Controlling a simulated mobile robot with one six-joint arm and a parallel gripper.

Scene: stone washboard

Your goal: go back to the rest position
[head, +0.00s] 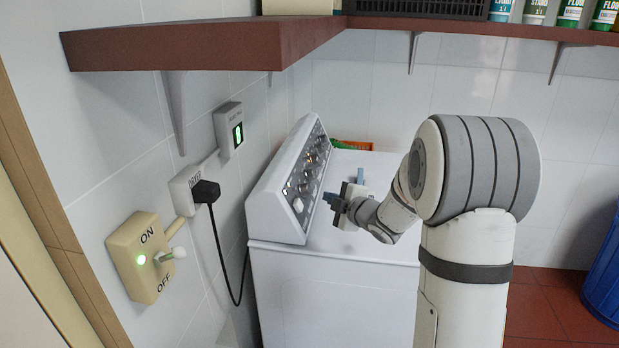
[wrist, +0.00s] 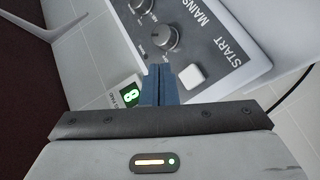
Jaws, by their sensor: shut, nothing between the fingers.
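My gripper (head: 334,200) is in front of the control panel (head: 287,190) of a white washing machine (head: 335,290). In the wrist view my gripper (wrist: 160,84) shows its blue fingers together with nothing between them. Beyond the fingertips are a square white button (wrist: 192,76) under the word START and grey knobs (wrist: 166,38). Whether the fingertips touch the panel I cannot tell. My arm hides part of the machine's top in the head view.
A red-brown shelf (head: 200,45) on brackets hangs above. On the left wall are an ON/OFF switch (head: 140,258) with a green light, a black plug (head: 206,192) with a hanging cable, and a meter (head: 229,130) with a green display. A blue bin (head: 604,275) stands right.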

